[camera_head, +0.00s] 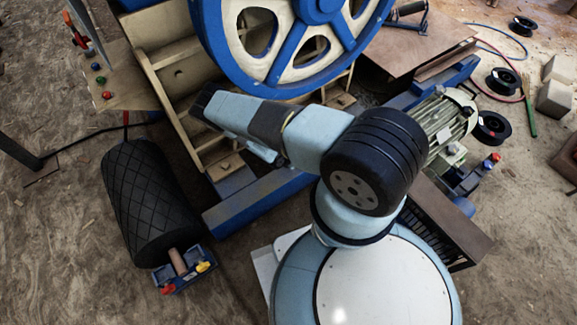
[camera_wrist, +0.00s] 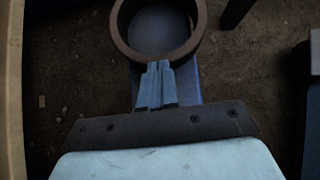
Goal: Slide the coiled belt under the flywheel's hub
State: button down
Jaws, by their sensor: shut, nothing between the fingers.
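In the wrist view a brown open ring (camera_wrist: 123,40), which looks like the coiled belt, lies over a blue beam. I cannot make out its turns, and I do not see it in the head view. My gripper (camera_wrist: 159,66) is shut and empty. Its fingertips overlap the ring's near edge in the picture; I cannot tell whether they touch.
A black diamond-patterned roll (camera_head: 150,200) lies on the ground at left, with a small blue tool tray (camera_head: 183,270) at its near end. Cream crusher framework (camera_head: 165,75) and a blue beam (camera_head: 250,203) lie near my arm. A motor (camera_head: 445,125) stands at right.

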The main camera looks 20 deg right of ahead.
jog(key=shift+s, duration=0.1)
jog(key=shift+a, duration=0.2)
jog(key=a, duration=0.2)
jog(key=s+a, duration=0.1)
jog(key=shift+a+f, duration=0.1)
jog(key=shift+a, duration=0.3)
jog(key=v, duration=0.9)
jog(key=shift+r, duration=0.45)
jog(key=shift+w+a, duration=0.1)
jog(key=shift+a, duration=0.1)
